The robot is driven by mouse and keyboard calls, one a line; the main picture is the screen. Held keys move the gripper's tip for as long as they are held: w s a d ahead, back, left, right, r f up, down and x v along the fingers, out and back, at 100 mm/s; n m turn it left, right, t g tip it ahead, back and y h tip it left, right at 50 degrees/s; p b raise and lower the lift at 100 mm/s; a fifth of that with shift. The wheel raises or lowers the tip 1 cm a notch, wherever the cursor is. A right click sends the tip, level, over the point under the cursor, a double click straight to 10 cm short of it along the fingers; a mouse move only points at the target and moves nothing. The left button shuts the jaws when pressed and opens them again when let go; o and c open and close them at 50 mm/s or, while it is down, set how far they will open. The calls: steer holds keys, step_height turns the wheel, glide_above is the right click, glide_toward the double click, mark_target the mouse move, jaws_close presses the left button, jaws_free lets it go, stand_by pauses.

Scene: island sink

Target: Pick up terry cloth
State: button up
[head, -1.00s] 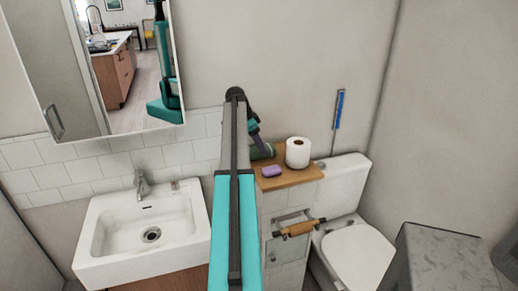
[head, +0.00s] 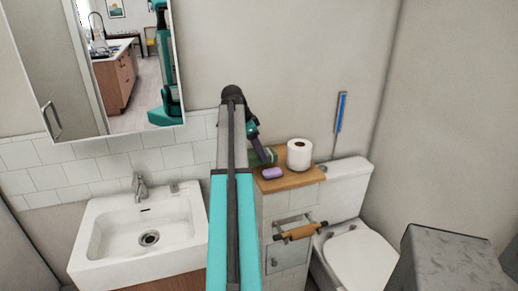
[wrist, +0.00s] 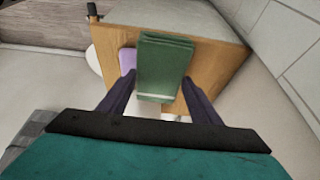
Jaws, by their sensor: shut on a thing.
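The terry cloth is a folded green cloth (wrist: 163,62) between the two dark purple fingers of my gripper (wrist: 158,82) in the wrist view. My gripper is shut on it. In the head view the cloth (head: 268,156) is small at the left of the wooden shelf top, and my gripper (head: 261,156) reaches down to it, hiding part of it. I cannot tell whether the cloth still touches the shelf.
The wooden shelf top (head: 293,180) also bears a purple soap bar (head: 271,174) and a white paper roll (head: 299,154). A toilet (head: 360,260) stands to the right and a white sink (head: 115,235) to the left. A wall and a mirror (head: 118,60) are behind.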

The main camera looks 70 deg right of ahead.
steer(key=shift+s+a+r+b, duration=0.15)
steer(key=shift+s+a+b, duration=0.2)
steer(key=shift+a, duration=0.9)
steer(key=shift+s+a+r+b, duration=0.15)
steer(key=shift+s+a, duration=0.25)
steer(key=shift+a, duration=0.9)
steer(key=shift+s+a+r+b, duration=0.1)
steer(key=shift+s+a+b, duration=0.25)
steer(key=shift+a, duration=0.9)
steer(key=shift+o, duration=1.3)
steer(key=shift+c, duration=0.8)
steer(key=s+d+r+p, duration=0.4)
steer(key=d+p, duration=0.1)
steer(key=p, duration=1.1)
steer(key=shift+r+p, duration=0.3)
steer(key=shift+p, duration=0.1)
steer(key=shift+f, duration=0.25)
steer(key=shift+f+b, duration=1.4)
steer(key=shift+f, duration=1.4)
